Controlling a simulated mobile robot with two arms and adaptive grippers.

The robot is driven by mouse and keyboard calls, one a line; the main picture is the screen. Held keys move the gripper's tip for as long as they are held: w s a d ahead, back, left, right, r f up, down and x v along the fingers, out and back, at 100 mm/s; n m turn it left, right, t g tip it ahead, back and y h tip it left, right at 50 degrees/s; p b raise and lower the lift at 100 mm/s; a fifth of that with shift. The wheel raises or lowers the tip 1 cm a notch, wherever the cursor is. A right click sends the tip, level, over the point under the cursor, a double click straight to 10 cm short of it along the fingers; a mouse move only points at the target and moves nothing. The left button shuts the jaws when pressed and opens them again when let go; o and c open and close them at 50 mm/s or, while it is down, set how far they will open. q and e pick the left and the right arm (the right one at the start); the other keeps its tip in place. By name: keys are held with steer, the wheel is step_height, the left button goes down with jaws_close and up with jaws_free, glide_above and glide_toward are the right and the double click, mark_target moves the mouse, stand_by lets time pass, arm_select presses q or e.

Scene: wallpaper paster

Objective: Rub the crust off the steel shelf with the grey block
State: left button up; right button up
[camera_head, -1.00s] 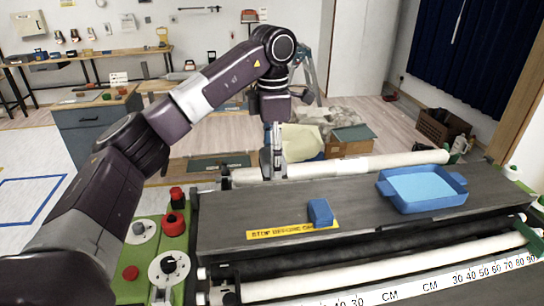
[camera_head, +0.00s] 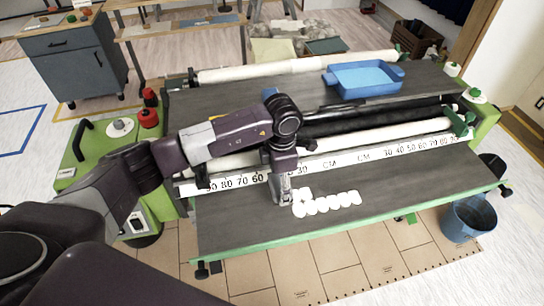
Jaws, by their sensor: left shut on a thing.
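The steel shelf (camera_head: 420,187) is the long dark grey board along the front of the paster, with a green front edge. The crust (camera_head: 335,202) shows as several white patches in rows left of its middle. My left gripper (camera_head: 284,199) points down at the left end of the patches, low over the shelf. It is shut on what seems to be the grey block, which hardly stands out from the fingers. I cannot tell whether the block touches the shelf. My right gripper is not in view.
A blue tray (camera_head: 363,80) stands on the upper board (camera_head: 215,99). A small blue patch, perhaps a blue block (camera_head: 269,93), shows behind my arm. A white ruler strip and rollers lie between the boards. A blue bucket (camera_head: 468,220) stands at right. The shelf's right half is clear.

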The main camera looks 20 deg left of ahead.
arm_select(q)
steer(key=shift+s+d+f, duration=0.5)
steer(key=shift+s+d, duration=0.1)
steer(key=shift+s, duration=0.05)
steer(key=shift+w+a+f, duration=0.1)
steer(key=shift+a+f, duration=0.05)
steer(key=shift+f, duration=0.05)
steer(key=shift+b, duration=0.4)
step_height(320, 180, down, 2)
steer(key=shift+f+b, duration=0.25)
steer(key=shift+b, duration=0.75)
steer(key=shift+r, duration=0.1)
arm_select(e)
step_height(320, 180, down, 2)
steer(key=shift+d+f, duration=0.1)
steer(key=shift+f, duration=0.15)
